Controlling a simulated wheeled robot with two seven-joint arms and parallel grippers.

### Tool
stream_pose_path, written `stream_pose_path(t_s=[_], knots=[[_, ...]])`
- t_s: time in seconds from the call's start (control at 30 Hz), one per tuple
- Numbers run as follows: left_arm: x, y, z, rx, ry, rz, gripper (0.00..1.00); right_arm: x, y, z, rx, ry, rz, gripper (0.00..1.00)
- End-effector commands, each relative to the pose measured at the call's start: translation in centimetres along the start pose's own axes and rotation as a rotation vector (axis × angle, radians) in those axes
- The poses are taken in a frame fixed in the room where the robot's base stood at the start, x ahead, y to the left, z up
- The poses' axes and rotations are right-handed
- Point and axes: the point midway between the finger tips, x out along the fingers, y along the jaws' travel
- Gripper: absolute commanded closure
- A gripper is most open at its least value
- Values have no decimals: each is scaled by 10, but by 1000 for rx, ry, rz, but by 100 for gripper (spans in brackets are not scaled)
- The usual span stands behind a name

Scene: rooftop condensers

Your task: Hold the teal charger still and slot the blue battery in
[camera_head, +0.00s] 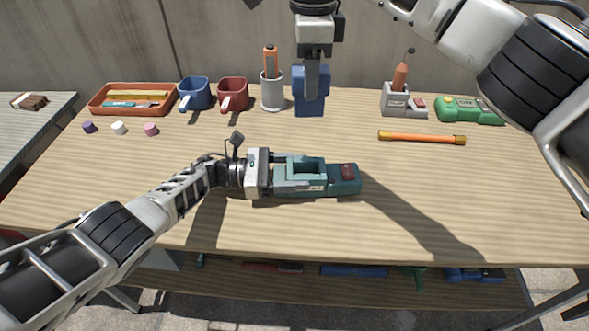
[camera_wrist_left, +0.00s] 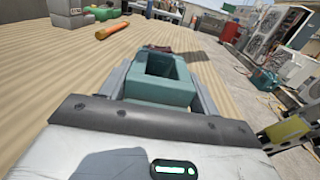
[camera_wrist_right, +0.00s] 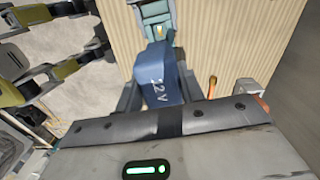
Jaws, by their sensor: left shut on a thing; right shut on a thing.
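The teal charger (camera_head: 343,186), with an open rectangular slot and a dark red patch at its right end, lies on the table. My left gripper (camera_head: 290,175) is shut on it from the left, a finger along each side. In the left wrist view the charger (camera_wrist_left: 160,94) sits between the fingers and its slot is empty. The blue battery (camera_head: 311,104) is upright in my right gripper (camera_head: 312,78), which is shut on it. In the right wrist view the battery (camera_wrist_right: 162,75) bears "12V", and the charger (camera_wrist_right: 152,12) shows beyond it. The two are apart.
An orange rod (camera_head: 422,138) lies right. The front is clear.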

Motion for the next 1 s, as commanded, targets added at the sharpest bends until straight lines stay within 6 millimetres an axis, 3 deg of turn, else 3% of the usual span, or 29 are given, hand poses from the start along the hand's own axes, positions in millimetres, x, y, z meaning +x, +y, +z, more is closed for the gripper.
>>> stream_pose_path(t_s=[0.53,0.57,0.63,1.0], knots=[[1,0,-5,2,-4,-1,76,-1,0,0,0,-1,-1,92],[1,0,-5,2,-4,-1,36,-1,0,0,0,-1,-1,92],[1,0,-6,1,-3,-1,16,-1,0,0,0,-1,-1,92],[0,-1,-8,-1,2,0,13,-1,0,0,0,-1,-1,92]])
